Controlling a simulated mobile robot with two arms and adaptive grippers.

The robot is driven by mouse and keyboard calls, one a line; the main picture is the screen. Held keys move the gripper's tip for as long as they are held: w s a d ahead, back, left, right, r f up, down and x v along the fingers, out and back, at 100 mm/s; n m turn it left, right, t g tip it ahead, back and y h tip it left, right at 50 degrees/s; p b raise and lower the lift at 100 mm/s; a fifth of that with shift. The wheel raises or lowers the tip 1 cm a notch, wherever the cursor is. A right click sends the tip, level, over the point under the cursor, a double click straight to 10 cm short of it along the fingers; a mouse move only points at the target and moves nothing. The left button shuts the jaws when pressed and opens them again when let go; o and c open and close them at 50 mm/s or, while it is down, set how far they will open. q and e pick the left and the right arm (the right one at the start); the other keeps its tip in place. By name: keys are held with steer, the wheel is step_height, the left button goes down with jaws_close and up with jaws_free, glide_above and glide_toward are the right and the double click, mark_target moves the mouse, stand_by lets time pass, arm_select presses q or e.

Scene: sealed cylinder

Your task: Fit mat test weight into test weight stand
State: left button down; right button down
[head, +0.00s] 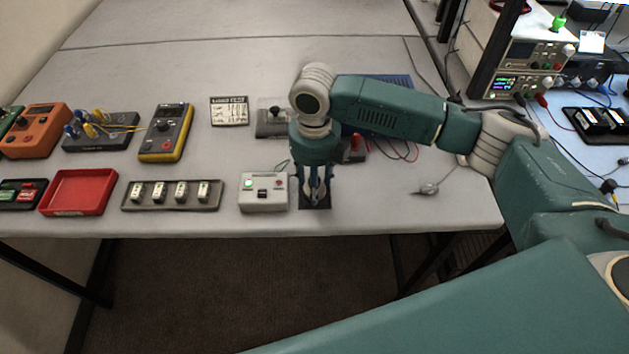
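My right gripper (316,190) points straight down over a small dark mat (325,206) at the table's front edge, just right of a grey box with buttons. Its fingers hide most of the mat. I cannot make out a test weight between or under them, nor whether they are open or shut. A grey metal block with a dark knob (272,119) stands behind, left of my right wrist and partly covered by it. It may be the test weight stand, but I cannot tell for certain. My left gripper is not in view.
The grey button box (263,194) stands close left of my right gripper. Further left are a tray of several metal pieces (172,196), a red tray (77,193) and a yellow-black meter (166,133). A cable end (427,189) lies right. The table's back is clear.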

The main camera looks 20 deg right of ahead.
steer(key=shift+f, duration=0.15)
steer(key=c, duration=1)
jaws_free()
step_height(320, 180, up, 12)
steer(key=b, duration=0.3)
steer(key=shift+f, duration=0.2)
steer(key=shift+r, duration=0.45)
steer(key=shift+s+f, duration=0.1)
